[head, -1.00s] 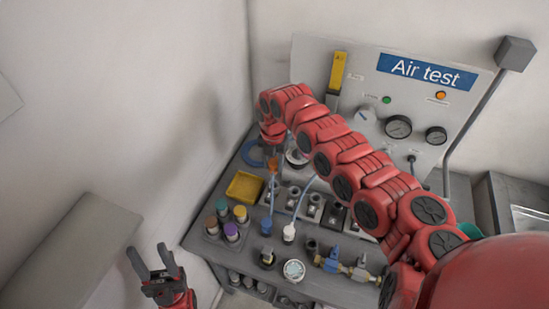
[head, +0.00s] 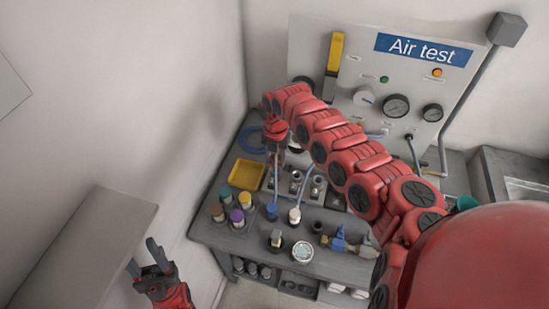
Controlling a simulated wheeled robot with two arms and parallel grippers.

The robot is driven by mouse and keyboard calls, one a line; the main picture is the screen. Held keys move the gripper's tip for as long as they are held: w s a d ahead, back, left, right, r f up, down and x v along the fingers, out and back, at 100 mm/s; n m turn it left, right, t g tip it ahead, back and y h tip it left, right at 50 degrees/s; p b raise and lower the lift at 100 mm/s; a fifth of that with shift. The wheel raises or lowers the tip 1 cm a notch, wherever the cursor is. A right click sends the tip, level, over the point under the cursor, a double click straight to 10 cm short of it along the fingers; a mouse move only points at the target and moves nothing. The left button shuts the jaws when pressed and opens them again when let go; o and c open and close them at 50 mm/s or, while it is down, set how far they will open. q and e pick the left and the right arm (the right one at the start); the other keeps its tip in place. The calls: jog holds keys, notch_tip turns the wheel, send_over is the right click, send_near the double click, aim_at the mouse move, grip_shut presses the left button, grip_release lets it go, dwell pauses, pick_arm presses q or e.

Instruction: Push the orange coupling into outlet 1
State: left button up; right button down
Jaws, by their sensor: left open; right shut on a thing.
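My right arm reaches across the bench from the right, and its gripper (head: 276,147) points down above the back left of the bench. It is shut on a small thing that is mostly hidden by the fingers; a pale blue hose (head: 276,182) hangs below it. I take this to be the orange coupling, but it is too small to tell clearly. A row of metal outlets (head: 296,176) stands just right of and below this gripper. Their numbers are not readable, and whether the coupling touches one is unclear. My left gripper (head: 142,256) is open and empty at the lower left, away from the bench.
A yellow tray (head: 243,173) and several colored-cap bottles (head: 237,217) are at the bench's left. Blue (head: 271,211) and white (head: 294,215) hose fittings stand in front of the outlets. A round gauge (head: 303,252) and brass-blue valve (head: 340,242) are near the front. The Air test panel (head: 368,62) rises behind.

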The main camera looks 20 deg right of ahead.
jog(key=shift+f, duration=0.2)
jog(key=shift+f+b, duration=1.1)
jog(key=shift+f, duration=0.05)
jog(key=shift+c, duration=1.8)
grip_release()
jog(key=shift+r, duration=0.1)
jog(key=shift+w+r, duration=0.1)
jog(key=shift+r, duration=0.2)
notch_tip(320, 180, up, 17)
jog(key=b, duration=0.4)
jog(key=shift+f+b, duration=0.2)
jog(key=shift+b, duration=0.2)
